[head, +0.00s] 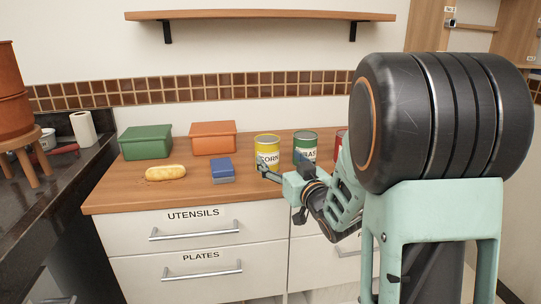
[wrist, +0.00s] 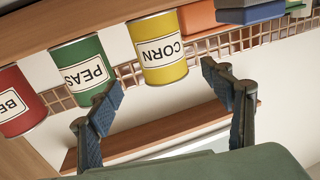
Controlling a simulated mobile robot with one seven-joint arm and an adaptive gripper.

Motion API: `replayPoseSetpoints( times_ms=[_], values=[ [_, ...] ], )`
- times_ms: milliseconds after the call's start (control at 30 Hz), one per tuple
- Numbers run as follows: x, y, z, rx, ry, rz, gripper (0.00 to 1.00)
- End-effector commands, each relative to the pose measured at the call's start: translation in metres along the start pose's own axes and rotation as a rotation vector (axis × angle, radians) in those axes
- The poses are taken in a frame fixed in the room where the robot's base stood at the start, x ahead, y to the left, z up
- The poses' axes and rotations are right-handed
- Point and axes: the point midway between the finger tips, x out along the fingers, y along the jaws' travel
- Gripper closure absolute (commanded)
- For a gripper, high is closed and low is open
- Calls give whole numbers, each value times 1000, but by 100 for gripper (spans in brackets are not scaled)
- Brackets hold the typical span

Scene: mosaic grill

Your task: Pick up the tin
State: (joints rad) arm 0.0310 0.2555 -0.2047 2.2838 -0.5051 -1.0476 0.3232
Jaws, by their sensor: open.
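Three tins stand in a row on the wooden counter. The yellow CORN tin (head: 267,146) is leftmost in the head view, the green PEAS tin (head: 303,142) is beside it, and a red tin (head: 341,136) is mostly hidden behind my arm. In the wrist view, which is upside down, the yellow tin (wrist: 161,47), green tin (wrist: 80,66) and red tin (wrist: 17,101) all show; the red label is cut off at "BE". My gripper (wrist: 160,83) is open and empty, in front of the yellow and green tins, with no tin between its fingers.
A blue and grey block (head: 222,170), a bread loaf (head: 166,173), a green box (head: 146,142) and an orange box (head: 214,137) sit left of the tins. Drawers (head: 195,228) are below the counter. A wall shelf (head: 260,16) hangs above.

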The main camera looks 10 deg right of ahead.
Motion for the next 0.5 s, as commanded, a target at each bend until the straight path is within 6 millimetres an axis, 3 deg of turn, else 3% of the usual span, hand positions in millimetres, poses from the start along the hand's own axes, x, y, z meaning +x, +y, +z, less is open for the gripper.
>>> replayPoseSetpoints(
  times_ms=[100,500],
  values=[
    [20,-1,1,0,0,-1,27],
    [60,-3,1,3,0,1,27]
  ],
)
